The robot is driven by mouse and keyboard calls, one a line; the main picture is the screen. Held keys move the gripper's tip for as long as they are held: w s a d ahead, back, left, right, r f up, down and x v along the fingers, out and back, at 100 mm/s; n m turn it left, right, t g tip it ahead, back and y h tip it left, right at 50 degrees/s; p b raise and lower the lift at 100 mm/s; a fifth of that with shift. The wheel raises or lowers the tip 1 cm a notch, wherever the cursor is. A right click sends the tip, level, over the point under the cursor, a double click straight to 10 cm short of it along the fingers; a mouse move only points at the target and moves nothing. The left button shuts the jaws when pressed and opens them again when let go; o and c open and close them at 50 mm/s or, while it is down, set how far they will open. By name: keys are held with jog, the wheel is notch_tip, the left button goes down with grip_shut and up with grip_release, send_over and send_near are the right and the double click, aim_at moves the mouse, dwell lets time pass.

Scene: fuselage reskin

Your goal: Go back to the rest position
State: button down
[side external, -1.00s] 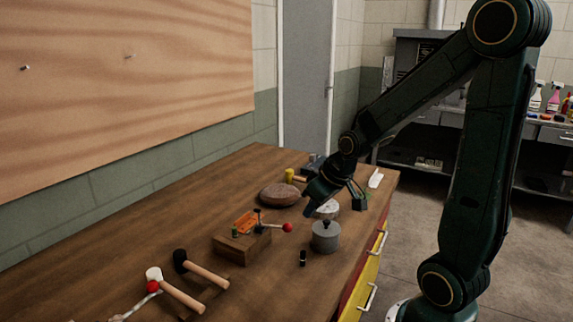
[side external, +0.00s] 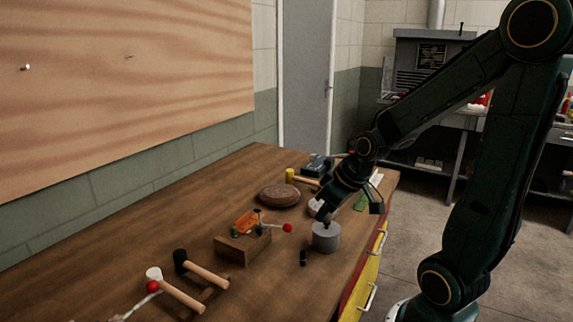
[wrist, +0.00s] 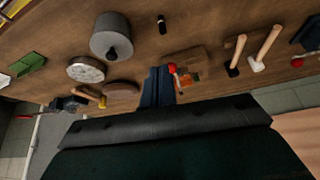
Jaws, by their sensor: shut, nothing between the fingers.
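My gripper (side external: 328,212) is shut and empty. In the side view its fingertips are just above or behind the grey lidded pot (side external: 326,238); whether they touch its knob I cannot tell. In the wrist view the closed fingers (wrist: 157,84) point over the wooden bench between the brown round disc (wrist: 122,89) and the wooden block (wrist: 187,62), and the grey pot (wrist: 112,36) lies apart, up and to their left.
On the wooden bench (side external: 140,217) are the brown disc (side external: 279,195), the block (side external: 242,247) with a red-ended tool, a small black item (side external: 303,258) and mallets (side external: 200,274) at the front. Air above the bench is open.

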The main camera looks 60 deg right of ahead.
jog(key=s+a+r+n, duration=0.1)
jog(key=s+a+r, duration=0.8)
jog(key=a+r, duration=0.1)
jog(key=shift+s+a+r+n+y, duration=0.15)
jog(key=shift+a+r+n+y, duration=0.2)
jog(key=shift+a, duration=0.4)
